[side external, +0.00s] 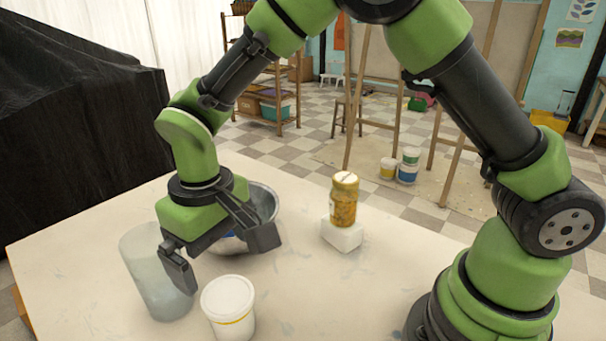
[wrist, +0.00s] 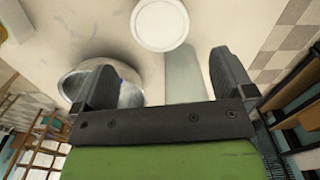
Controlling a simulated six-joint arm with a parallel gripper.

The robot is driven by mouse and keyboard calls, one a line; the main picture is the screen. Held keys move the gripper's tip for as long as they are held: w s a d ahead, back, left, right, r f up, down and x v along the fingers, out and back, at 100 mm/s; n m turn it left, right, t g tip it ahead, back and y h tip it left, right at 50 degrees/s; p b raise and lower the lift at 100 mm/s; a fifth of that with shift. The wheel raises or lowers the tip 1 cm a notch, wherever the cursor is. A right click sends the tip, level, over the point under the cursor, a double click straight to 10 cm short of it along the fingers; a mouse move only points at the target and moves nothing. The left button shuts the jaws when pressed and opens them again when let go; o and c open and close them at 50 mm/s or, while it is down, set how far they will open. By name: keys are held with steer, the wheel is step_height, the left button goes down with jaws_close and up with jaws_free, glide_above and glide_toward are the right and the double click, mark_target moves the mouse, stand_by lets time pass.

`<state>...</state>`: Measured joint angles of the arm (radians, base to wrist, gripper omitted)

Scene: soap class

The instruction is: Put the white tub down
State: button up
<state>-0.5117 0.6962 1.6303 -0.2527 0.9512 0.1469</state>
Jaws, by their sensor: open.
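The white tub (side external: 228,306) stands upright on the table, with its lid on and a thin yellow band below it. It also shows from above in the wrist view (wrist: 159,24), beyond the fingertips. My gripper (side external: 222,254) is open and empty, above and behind the tub in the side view. In the wrist view the two fingers (wrist: 164,78) are spread wide with nothing held between them. The tub and the fingers appear apart.
A translucent cylinder (side external: 157,280) stands left of the tub, and it shows between the fingers in the wrist view (wrist: 185,75). A metal bowl (side external: 262,203) sits behind my gripper. The table (side external: 310,295) is clear right of the tub.

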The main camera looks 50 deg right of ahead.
steer(key=s+d+r+m+t+y, duration=0.1)
steer(key=d+r+t, duration=0.1)
steer(key=d+r, duration=0.45)
steer(key=s+d+r+m+t, duration=0.2)
steer(key=s+d+r, duration=0.2)
steer(key=s, duration=0.3)
steer(key=s+d+r+m+t+y, duration=0.1)
steer(key=s+d+r+m+t, duration=0.1)
steer(key=s+r, duration=0.4)
steer(key=shift+s+d+t, duration=0.6)
steer(key=shift+s+d, duration=0.3)
steer(key=shift+s, duration=0.1)
